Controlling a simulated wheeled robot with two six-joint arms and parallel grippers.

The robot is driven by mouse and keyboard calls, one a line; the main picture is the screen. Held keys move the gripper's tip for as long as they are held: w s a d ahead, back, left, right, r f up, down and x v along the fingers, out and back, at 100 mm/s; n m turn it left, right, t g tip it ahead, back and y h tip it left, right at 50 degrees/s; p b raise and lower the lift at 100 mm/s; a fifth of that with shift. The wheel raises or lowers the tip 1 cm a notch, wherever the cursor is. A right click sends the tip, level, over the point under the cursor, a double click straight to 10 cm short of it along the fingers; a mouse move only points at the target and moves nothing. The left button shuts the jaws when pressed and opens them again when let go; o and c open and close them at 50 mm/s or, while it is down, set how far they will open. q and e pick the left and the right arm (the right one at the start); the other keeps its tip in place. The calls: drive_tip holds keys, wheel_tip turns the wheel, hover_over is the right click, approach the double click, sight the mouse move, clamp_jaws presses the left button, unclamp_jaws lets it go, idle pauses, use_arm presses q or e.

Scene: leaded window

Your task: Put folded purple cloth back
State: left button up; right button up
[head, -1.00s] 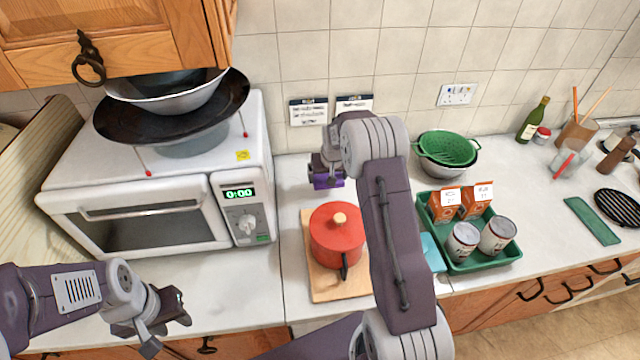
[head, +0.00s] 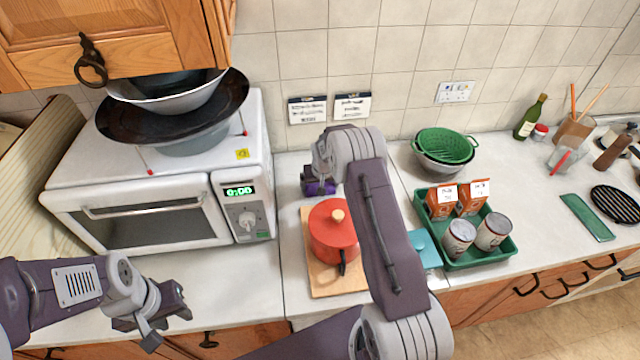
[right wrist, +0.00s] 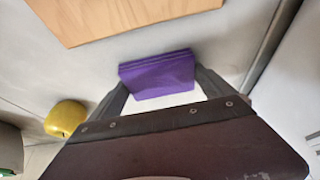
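The folded purple cloth (head: 320,188) is at my right gripper, behind the red pot and close to the back wall. In the right wrist view the cloth (right wrist: 158,75) sits between the two fingers of my right gripper (right wrist: 160,85), with a finger against each side edge. The gripper looks shut on it. Whether the cloth touches the counter is hard to tell. My left gripper (head: 158,312) hangs in front of the counter below the microwave, away from the cloth; its finger gap does not show clearly.
The red pot (head: 333,235) stands on a wooden board (head: 318,282), just in front of the cloth. The white microwave (head: 150,190) is to the left. A green tray (head: 475,262) with cans and cartons and a green colander (head: 446,146) stand right. A yellow round item (right wrist: 66,118) lies nearby.

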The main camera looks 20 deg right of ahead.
drive_tip(key=shift+r, duration=0.1)
drive_tip(key=shift+r, duration=0.25)
drive_tip(key=b+v, duration=0.1)
drive_tip(key=v, duration=1)
drive_tip(key=shift+r, duration=0.35)
drive_tip(key=shift+s, duration=0.15)
